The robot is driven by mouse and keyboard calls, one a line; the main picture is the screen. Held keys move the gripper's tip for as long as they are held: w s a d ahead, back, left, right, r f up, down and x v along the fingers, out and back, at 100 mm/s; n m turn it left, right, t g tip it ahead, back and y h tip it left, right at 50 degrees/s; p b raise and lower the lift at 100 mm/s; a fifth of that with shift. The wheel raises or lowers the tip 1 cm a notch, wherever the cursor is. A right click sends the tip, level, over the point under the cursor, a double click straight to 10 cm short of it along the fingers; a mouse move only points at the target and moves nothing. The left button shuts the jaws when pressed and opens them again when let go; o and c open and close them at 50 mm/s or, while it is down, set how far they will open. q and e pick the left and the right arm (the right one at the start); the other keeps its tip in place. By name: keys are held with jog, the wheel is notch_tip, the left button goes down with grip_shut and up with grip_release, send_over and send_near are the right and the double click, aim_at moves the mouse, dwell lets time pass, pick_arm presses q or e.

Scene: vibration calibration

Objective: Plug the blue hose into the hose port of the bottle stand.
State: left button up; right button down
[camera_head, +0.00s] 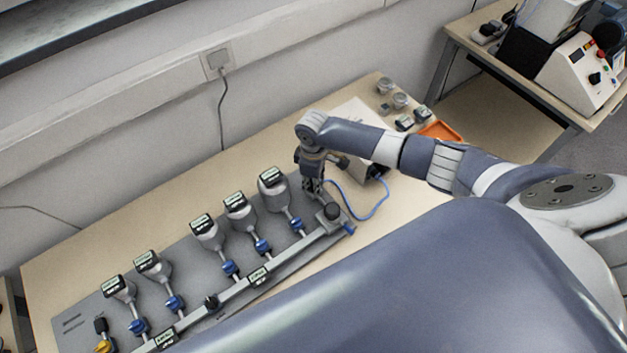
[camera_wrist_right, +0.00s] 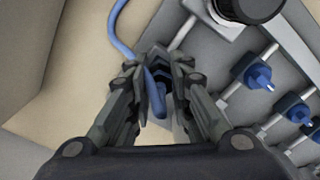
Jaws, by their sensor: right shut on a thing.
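My right gripper (camera_head: 313,186) reaches down over the right end of the bottle stand. In the right wrist view my right gripper (camera_wrist_right: 160,90) is shut on the end of the blue hose (camera_wrist_right: 122,28). In the head view the blue hose (camera_head: 371,215) loops from my gripper to a grey box at the right. The bottle stand (camera_head: 190,300) is a grey plate with several upside-down bottles, blue valves and a long rail. Its black round knob (camera_head: 332,211) is close to my gripper. I cannot make out the hose port clearly. My left gripper is out of view.
The grey box (camera_head: 366,166) stands behind my right forearm. Small jars (camera_head: 400,100) and an orange tray (camera_head: 440,131) are at the table's far right end. A second table with machines (camera_head: 585,72) stands beyond. Bare tabletop (camera_head: 405,200) lies right of the stand.

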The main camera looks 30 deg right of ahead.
jog(key=shift+s+m+p, duration=0.1)
jog(key=shift+m+p, duration=1.3)
jog(key=shift+m, duration=0.7)
jog(key=shift+m+p, duration=1.05)
jog(key=shift+m, duration=0.65)
jog(key=c, duration=1.4)
grip_release()
jog(key=shift+o, duration=0.2)
jog(key=shift+r, duration=0.15)
jog(key=shift+r+p, duration=1.2)
jog(key=shift+p, duration=0.2)
jog(key=shift+r+p, duration=0.3)
jog(key=shift+r, duration=0.85)
